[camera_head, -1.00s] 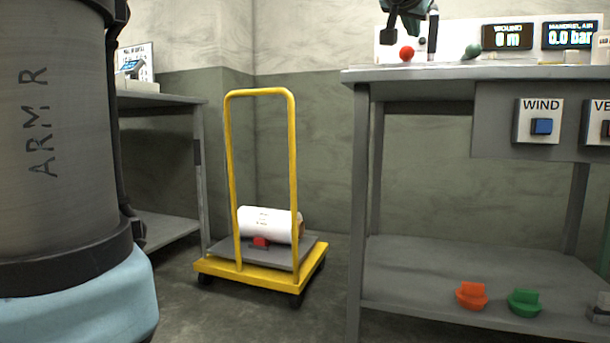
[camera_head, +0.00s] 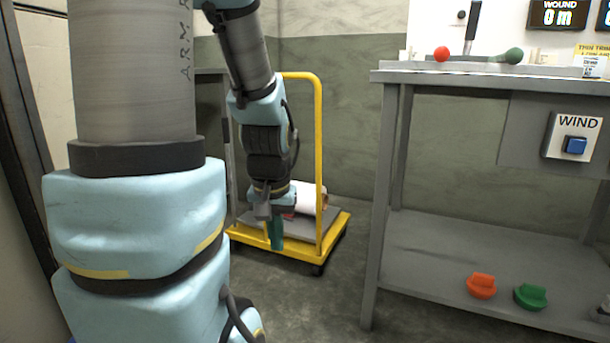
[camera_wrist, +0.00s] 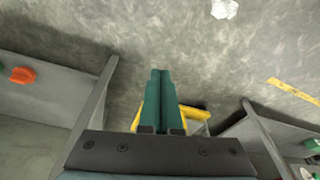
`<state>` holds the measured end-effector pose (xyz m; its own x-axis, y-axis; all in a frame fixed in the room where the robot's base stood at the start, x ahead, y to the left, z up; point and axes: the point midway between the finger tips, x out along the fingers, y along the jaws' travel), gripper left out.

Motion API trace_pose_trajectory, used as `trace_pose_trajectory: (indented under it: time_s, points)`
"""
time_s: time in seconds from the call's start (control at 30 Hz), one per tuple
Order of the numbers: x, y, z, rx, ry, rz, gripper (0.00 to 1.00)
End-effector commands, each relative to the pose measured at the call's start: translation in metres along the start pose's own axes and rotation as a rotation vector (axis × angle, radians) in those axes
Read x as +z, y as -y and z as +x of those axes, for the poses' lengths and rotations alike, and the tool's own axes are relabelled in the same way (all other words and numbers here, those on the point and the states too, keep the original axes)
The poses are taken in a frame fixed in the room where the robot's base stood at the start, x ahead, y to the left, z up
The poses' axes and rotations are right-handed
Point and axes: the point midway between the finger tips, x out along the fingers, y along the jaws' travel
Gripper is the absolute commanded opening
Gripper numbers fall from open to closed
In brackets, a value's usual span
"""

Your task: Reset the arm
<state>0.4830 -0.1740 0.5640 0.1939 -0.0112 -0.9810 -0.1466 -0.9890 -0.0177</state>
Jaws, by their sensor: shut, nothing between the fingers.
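My arm hangs down at the left and centre of the head view. My gripper (camera_head: 276,236) points down in front of the yellow trolley and hides part of it. In the wrist view its two green fingers (camera_wrist: 159,75) lie together, with nothing between them. The gripper is apart from the bench and its objects.
The yellow trolley (camera_head: 320,160) carries a white roll (camera_head: 309,196). The grey bench (camera_head: 420,77) stands at right, with an orange knob (camera_head: 481,286) and a green knob (camera_head: 530,296) on its lower shelf. A crumpled white piece (camera_wrist: 224,9) lies on open floor.

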Motion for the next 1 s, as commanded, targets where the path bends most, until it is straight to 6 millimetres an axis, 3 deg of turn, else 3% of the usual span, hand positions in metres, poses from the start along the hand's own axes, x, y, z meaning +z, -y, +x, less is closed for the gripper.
trace_pose_trajectory:
  time_s: [0.07, 0.43, 1.0]
  points:
    - [0.031, 0.01, -0.003, 0.015, 0.072, -0.067, 0.0]
    - [0.008, 0.008, -0.087, 0.014, 0.057, -0.051, 0.0]
    - [-0.028, 0.012, -0.267, 0.013, 0.056, -0.05, 0.0]
